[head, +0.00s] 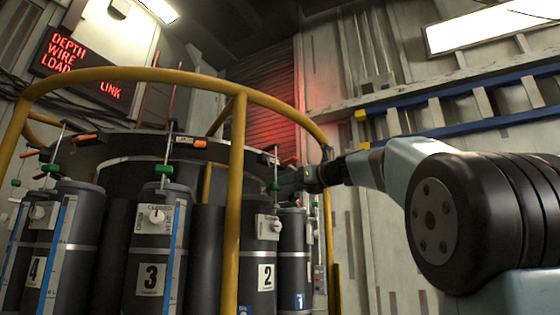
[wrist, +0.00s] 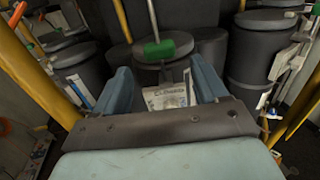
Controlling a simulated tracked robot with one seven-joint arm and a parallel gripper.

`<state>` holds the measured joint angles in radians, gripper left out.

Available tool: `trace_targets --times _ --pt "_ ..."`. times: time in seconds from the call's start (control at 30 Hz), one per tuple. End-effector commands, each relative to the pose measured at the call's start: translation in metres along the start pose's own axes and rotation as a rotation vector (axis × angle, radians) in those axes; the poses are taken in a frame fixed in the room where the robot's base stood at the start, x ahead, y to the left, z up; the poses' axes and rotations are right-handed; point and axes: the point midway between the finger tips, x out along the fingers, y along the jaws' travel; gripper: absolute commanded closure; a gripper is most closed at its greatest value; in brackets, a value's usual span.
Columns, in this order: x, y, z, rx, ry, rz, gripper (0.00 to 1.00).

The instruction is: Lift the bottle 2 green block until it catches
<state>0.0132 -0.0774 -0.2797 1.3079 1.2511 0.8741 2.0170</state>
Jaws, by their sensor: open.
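Bottle 2 (head: 261,290) is a dark grey cylinder with a white number plate, behind the yellow rail. Its green block (head: 274,187) sits on a thin upright rod above the bottle's top. My gripper (head: 287,180) is beside that block in the head view, and its fingers are hard to make out there. In the wrist view my gripper (wrist: 161,68) is open, with one blue-grey finger on each side. The green block (wrist: 159,50) shows between and just past the fingertips. I cannot tell whether they touch it. A white dial plate (wrist: 168,95) shows below the block.
A yellow guard rail (head: 238,200) rings the bottles and passes close to my arm. Bottle 3 (head: 150,250) and bottle 4 (head: 38,245) stand to the left, bottle 1 (head: 293,250) to the right. A red-lettered sign (head: 85,65) hangs at the back left.

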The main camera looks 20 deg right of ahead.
Motion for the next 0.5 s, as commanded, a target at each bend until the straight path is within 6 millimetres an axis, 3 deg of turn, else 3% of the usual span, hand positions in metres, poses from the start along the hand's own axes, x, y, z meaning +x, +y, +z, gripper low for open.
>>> trace_targets --times 0.5 --pt "0.034 0.000 0.000 -0.001 0.000 0.001 0.28"
